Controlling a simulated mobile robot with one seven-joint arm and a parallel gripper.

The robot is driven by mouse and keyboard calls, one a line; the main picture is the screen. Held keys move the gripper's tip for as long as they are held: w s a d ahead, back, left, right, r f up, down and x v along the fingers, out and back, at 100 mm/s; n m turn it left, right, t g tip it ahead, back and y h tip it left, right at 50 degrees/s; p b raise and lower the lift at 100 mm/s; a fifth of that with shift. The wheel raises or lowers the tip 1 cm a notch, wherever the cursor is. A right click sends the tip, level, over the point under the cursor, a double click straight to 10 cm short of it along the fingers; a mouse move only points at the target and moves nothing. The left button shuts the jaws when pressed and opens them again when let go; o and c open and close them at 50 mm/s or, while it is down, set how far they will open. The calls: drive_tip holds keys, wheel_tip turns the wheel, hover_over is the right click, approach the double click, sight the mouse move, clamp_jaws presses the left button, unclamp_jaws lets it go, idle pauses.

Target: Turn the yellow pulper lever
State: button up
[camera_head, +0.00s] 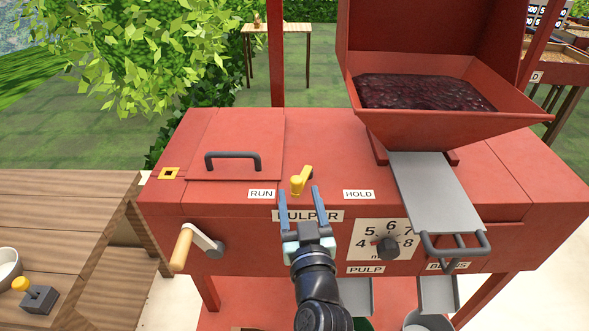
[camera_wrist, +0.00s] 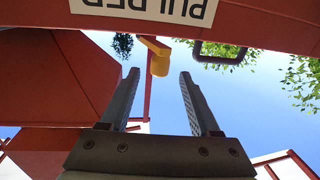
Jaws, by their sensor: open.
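The yellow pulper lever (camera_head: 301,180) stands on top of the red pulper (camera_head: 330,150), between the RUN label (camera_head: 262,194) and the HOLD label (camera_head: 359,195). My gripper (camera_head: 299,192) is open and empty, with its two fingers pointing toward the lever from the front. In the wrist view the picture is upside down. There the lever (camera_wrist: 157,60) shows between and beyond the tips of my open gripper (camera_wrist: 158,76). I see no contact between the fingers and the lever.
A dark lid handle (camera_head: 232,157) is at the left. A hopper of dark cherries (camera_head: 450,128) and a grey slide plate (camera_head: 435,195) stand right. A crank (camera_head: 182,247) and a dial (camera_head: 387,247) are on the front. A wooden table (camera_head: 65,200) is left.

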drive_tip(key=w, duration=0.5)
drive_tip(key=w+a, duration=0.1)
drive_tip(key=w, duration=0.1)
drive_tip(key=shift+w, duration=0.4)
clamp_jaws()
idle(1.1)
